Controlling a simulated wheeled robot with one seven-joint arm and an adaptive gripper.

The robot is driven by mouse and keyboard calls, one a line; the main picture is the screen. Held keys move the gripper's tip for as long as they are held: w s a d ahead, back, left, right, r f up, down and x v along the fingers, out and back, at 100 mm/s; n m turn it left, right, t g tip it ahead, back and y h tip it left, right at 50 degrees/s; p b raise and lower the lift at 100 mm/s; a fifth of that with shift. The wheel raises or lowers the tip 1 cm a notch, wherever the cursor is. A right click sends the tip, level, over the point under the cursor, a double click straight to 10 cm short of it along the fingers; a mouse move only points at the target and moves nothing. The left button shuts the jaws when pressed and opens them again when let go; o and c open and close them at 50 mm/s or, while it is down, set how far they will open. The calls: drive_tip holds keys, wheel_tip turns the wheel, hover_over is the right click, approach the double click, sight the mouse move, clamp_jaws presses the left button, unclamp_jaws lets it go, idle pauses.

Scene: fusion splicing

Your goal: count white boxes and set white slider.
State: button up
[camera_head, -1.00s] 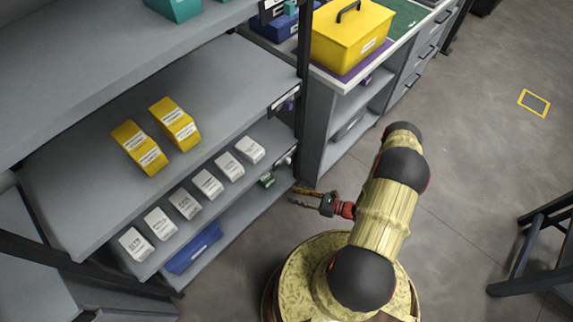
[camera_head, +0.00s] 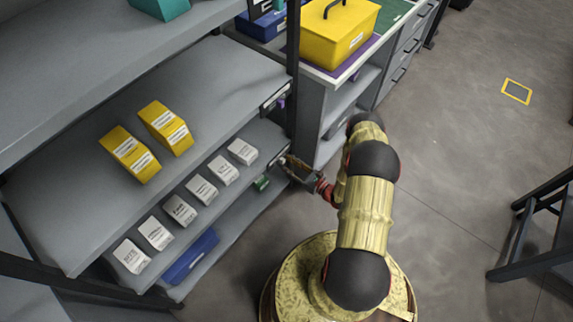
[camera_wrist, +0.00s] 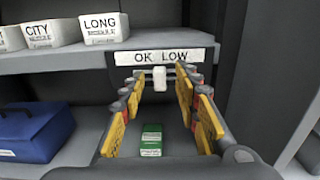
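A row of several white boxes (camera_head: 202,190) stands on the middle shelf. In the wrist view, two white boxes (camera_wrist: 101,28) labelled CITY and LONG show at the left, with part of another. In the head view my gripper (camera_head: 287,164) is at the right end of that shelf.
Yellow boxes (camera_head: 130,154) stand on the shelf above. A blue case (camera_wrist: 32,130) and a green box (camera_wrist: 151,140) lie on the lower shelf. A dark shelf post (camera_head: 292,70) and a workbench with a yellow case (camera_head: 339,38) are close by.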

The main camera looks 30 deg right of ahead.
drive_tip(key=shift+w+a, duration=0.2)
drive_tip(key=shift+w, duration=0.35)
drive_tip(key=c, duration=0.4)
drive_tip(key=c, duration=0.3)
clamp_jaws()
